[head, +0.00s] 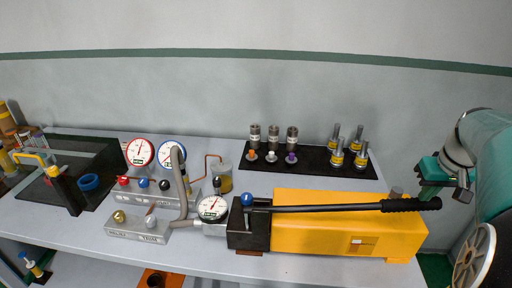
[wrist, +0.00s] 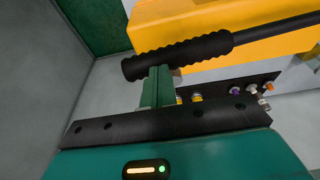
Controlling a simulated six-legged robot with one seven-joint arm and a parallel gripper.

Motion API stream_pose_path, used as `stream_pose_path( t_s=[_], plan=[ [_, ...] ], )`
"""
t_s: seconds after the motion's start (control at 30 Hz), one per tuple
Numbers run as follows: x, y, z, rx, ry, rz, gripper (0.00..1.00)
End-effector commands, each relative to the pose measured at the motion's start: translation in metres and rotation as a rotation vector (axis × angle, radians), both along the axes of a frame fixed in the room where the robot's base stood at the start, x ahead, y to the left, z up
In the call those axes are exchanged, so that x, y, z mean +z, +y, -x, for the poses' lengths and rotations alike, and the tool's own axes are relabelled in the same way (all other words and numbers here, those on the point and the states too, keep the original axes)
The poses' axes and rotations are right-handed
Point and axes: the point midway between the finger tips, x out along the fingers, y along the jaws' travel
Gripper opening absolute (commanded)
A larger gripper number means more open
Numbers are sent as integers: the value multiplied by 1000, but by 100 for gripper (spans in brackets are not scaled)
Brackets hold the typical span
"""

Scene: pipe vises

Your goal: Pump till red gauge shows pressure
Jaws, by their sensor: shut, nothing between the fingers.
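The yellow hand pump (head: 345,235) stands on the bench at the right. Its long black lever lies nearly level along the top and ends in a ribbed black grip (head: 408,204). My gripper (head: 428,194) is at the grip's outer end, fingers shut and empty. In the wrist view the shut green fingers (wrist: 158,84) reach up to the ribbed grip (wrist: 180,55); whether they touch it I cannot tell. The red-rimmed gauge (head: 140,152) stands at the back left, its needle roughly upward; the reading is too small to tell.
A blue-rimmed gauge (head: 172,153) stands beside the red one. A third gauge (head: 212,208) sits by the pump. A manifold with coloured knobs (head: 143,183) is in front. A black mat (head: 315,172) holds several fittings. Dark tray (head: 95,150) at left.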

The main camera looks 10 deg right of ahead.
Motion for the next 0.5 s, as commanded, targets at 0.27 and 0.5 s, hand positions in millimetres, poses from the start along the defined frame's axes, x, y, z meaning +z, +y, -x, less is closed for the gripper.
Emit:
stream_pose_path(
  t_s=[0.27, 0.5],
  plan=[
    [-10, -2, 1, -1, 0, 1, 0],
    [-11, -2, 1, -1, 2, 0, 0]
  ],
)
